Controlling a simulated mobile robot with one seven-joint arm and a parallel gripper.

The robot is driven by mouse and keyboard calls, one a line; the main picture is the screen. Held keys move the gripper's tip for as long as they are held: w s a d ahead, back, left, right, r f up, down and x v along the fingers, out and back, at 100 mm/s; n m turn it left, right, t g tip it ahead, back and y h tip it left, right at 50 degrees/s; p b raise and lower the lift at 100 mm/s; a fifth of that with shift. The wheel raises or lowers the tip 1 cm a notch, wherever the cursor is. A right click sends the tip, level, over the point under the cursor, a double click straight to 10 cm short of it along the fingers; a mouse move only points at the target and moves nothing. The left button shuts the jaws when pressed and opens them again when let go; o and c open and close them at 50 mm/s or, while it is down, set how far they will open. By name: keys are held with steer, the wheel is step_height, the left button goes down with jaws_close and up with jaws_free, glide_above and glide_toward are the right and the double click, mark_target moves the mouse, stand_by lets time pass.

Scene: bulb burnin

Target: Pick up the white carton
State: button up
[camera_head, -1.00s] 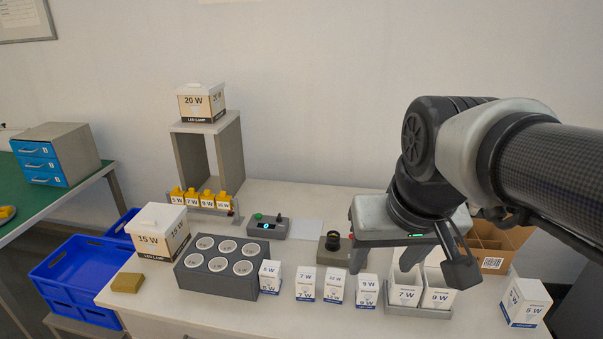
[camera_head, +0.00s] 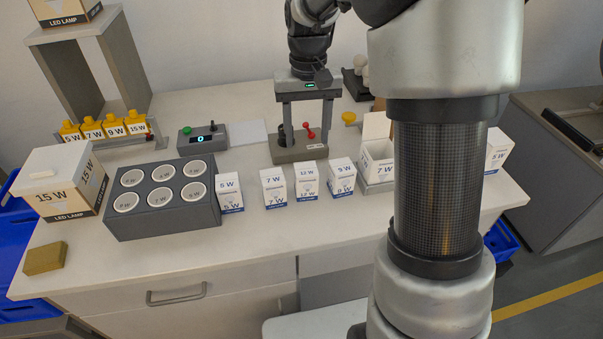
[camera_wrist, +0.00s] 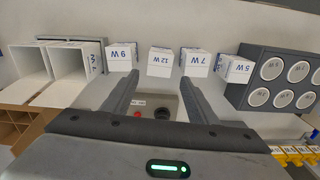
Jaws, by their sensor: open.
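Several small white cartons with blue bases stand in a row on the bench. In the head view they are the 5 W carton (camera_head: 229,191), the 7 W carton (camera_head: 273,187), the 12 W carton (camera_head: 307,181) and the 9 W carton (camera_head: 342,176). The wrist view shows the 9 W (camera_wrist: 122,57), 12 W (camera_wrist: 161,62), 7 W (camera_wrist: 196,63) and 5 W (camera_wrist: 234,69) cartons beyond the fingers. My gripper (camera_head: 307,128) is open and empty, fingers down, behind the row over a small grey device (camera_head: 299,152). Which carton is meant cannot be told.
A dark grey holder (camera_head: 160,222) with round sockets stands left of the row. Open-topped white cartons (camera_head: 376,170) stand to the right, partly hidden by my arm. The bench front (camera_head: 250,237) is clear.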

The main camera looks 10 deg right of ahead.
mark_target(306, 170)
step_height(306, 170, down, 10)
steer(key=shift+f+b, duration=0.1)
steer(key=shift+b, duration=0.75)
step_height(306, 170, down, 5)
steer(key=shift+w+f+b, duration=0.15)
steer(key=shift+b, duration=0.5)
steer(key=c, duration=0.8)
step_height(306, 170, up, 9)
steer(key=shift+r+p, duration=0.1)
steer(key=shift+p, duration=0.9)
steer(key=shift+c, duration=0.2)
steer(key=shift+n, duration=0.4)
steer(key=s+r, duration=0.1)
steer(key=s, duration=0.1)
steer(key=s+r, duration=0.1)
steer(key=shift+s+d+r, duration=0.15)
steer(key=shift+s, duration=0.2)
